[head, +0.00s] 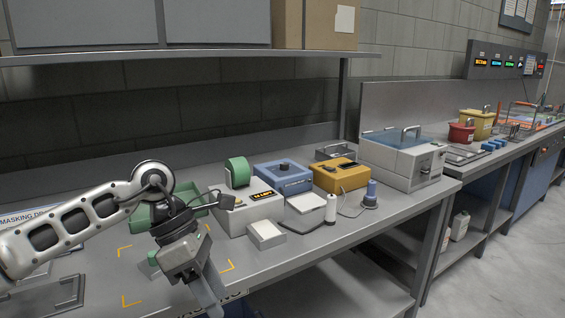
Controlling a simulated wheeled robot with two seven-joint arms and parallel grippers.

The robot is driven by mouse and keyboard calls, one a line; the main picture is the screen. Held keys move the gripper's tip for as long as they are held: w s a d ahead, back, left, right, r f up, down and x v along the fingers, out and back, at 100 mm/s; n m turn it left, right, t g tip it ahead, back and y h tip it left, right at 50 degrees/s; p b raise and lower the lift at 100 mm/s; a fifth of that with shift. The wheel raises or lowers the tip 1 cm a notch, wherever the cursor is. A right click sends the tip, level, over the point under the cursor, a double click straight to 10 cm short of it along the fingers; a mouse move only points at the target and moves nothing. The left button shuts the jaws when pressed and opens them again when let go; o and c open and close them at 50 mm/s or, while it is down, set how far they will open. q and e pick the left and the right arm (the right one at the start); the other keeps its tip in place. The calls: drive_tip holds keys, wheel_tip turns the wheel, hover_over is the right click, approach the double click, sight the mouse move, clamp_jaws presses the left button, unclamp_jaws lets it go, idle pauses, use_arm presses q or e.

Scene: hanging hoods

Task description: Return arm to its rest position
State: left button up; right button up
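My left arm comes in from the left in the head view and bends down at the elbow-like joint above the bench. My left gripper (208,294) points down over the front part of the grey workbench (340,243), near yellow corner marks. One grey finger shows below the gripper body; its opening is hard to see from this angle. I see nothing held in it. My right gripper is not in view.
A green bin (143,217) is partly behind my arm. To the right stand a grey box with a display (262,200), a blue box (284,178), a yellow box (342,174) and a large grey machine (402,160). A shelf (200,54) hangs above.

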use_arm(q)
drive_tip(key=s+d+r+n+t+h, duration=0.1)
drive_tip(key=s+d+r+n+h, duration=0.1)
drive_tip(key=s+d+n+h, duration=0.35)
drive_tip(key=s+d+r+n+t+h, duration=0.1)
drive_tip(key=s+d+r+n+h, duration=0.1)
drive_tip(key=d+n+h, duration=0.6)
drive_tip(key=w+a+f+n+t+y, duration=0.2)
drive_tip(key=a+f+n+t+y, duration=0.25)
drive_tip(key=n+t, duration=0.65)
drive_tip(key=w+a+f+n+t+y, duration=0.2)
drive_tip(key=a+f+n+t+y, duration=0.35)
drive_tip(key=n, duration=0.95)
drive_tip(key=s+a+f+n+g+y, duration=0.2)
drive_tip(key=s+f+n, duration=0.3)
drive_tip(key=f, duration=0.4)
drive_tip(key=s+a+f+n+g+y, duration=0.3)
drive_tip(key=s+a+f+n, duration=0.1)
drive_tip(key=f, duration=0.4)
drive_tip(key=s+n, duration=0.1)
drive_tip(key=s, duration=0.1)
drive_tip(key=shift+s+a+f, duration=0.35)
drive_tip(key=shift+s+f, duration=0.05)
